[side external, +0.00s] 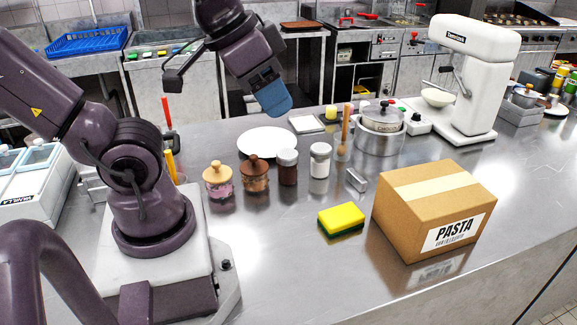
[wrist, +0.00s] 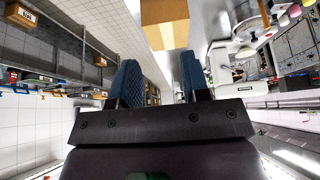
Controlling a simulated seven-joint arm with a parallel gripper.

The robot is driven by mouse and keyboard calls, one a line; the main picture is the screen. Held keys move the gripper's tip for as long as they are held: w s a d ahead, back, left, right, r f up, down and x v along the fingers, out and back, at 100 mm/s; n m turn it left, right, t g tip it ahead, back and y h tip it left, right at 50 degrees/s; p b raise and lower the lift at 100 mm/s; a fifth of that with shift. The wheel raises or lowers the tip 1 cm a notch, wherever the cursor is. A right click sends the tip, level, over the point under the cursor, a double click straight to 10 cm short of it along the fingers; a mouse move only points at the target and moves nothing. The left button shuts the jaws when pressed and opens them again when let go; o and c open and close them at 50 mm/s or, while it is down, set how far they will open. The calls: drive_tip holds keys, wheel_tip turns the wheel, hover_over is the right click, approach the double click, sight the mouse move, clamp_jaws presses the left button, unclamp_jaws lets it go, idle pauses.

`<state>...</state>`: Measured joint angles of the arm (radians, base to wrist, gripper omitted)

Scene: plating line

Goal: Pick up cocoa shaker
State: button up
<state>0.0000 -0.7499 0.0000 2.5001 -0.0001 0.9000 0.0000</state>
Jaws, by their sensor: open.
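The cocoa shaker (side external: 288,167), a small jar with dark brown contents and a grey lid, stands upright on the steel counter in the side view. It is between a wooden-lidded jar and a white-filled shaker. My gripper (side external: 273,101) is raised well above the counter, above and apart from the shaker in the picture. In the wrist view its two blue fingers (wrist: 160,75) are spread with nothing between them. I cannot make out the cocoa shaker in the wrist view.
Beside it stand the white-filled shaker (side external: 320,160) and wooden-lidded jars (side external: 254,175) and (side external: 218,181). A white plate (side external: 266,142) lies behind. A small metal block (side external: 356,180), yellow sponge (side external: 341,219) and pasta box (side external: 434,210) are to the right. The front counter is clear left of the sponge.

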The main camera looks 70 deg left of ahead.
drive_tip(key=o, duration=0.6)
drive_tip(key=m+g+y, duration=0.7)
drive_tip(key=m+y, duration=1.1)
hover_over(291, 167)
drive_tip(key=d, duration=0.5)
wheel_tip(291, 167, down, 24)
drive_tip(key=shift+n, duration=0.3)
drive_tip(key=f, duration=0.3)
drive_tip(key=a+f, duration=0.1)
drive_tip(key=f, duration=0.3)
drive_tip(key=shift+w+a+f, duration=0.1)
drive_tip(key=shift+w+a, duration=0.05)
drive_tip(key=shift+a, duration=3.35)
